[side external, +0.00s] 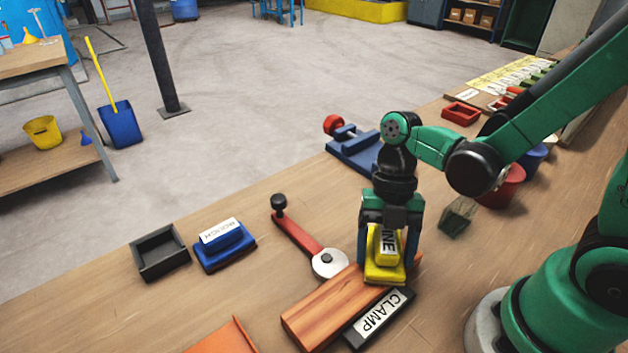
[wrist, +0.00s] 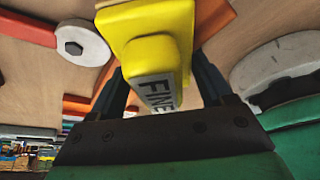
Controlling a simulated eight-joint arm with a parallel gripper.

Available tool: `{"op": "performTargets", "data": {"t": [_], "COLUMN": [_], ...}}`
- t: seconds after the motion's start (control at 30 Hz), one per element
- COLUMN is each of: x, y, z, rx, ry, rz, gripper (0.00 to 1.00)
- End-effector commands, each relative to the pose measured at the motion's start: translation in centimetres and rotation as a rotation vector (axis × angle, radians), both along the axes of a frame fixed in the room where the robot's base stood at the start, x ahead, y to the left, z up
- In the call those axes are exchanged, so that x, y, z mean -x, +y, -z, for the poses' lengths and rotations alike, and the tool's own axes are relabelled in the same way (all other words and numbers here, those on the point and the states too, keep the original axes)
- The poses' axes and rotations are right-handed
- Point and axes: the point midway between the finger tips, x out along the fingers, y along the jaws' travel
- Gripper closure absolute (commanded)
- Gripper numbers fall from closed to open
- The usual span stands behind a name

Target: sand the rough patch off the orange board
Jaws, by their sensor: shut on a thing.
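An orange, wood-grained board (side external: 325,305) lies on the bench next to a dark block labelled CLAMP (side external: 380,318). My gripper (side external: 388,248) is shut on a yellow sanding block labelled FINE (side external: 384,271), at the board's far right end. The yellow block also shows between the fingers in the wrist view (wrist: 150,50). I cannot tell whether its underside touches the board. No rough patch is discernible on the visible board; the end under the block is hidden. A blue sanding block (side external: 226,250), its label apparently reading ROUGH, sits to the left.
A red lever (side external: 297,236) with a black knob and white disc (side external: 330,263) stands beside the board. A dark open tray (side external: 159,252) is at the left. A blue vise-like fixture (side external: 355,150) is behind my gripper. An orange piece (side external: 225,338) lies at the bottom edge.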

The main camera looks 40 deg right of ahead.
Motion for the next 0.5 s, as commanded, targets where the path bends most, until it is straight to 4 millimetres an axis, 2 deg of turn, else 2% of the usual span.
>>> {"op": "performTargets", "data": {"t": [0.03,0.07,0.5], "x": [-0.1,0.0,-0.1], "y": [0.4,0.7,4.8], "z": [0.2,0.1,0.2], "rx": [0.0,-0.001,-0.001], "ry": [0.0,-0.001,-0.001], "rz": [-0.003,-0.005,-0.005], "gripper": [0.69,0.76,0.77]}}
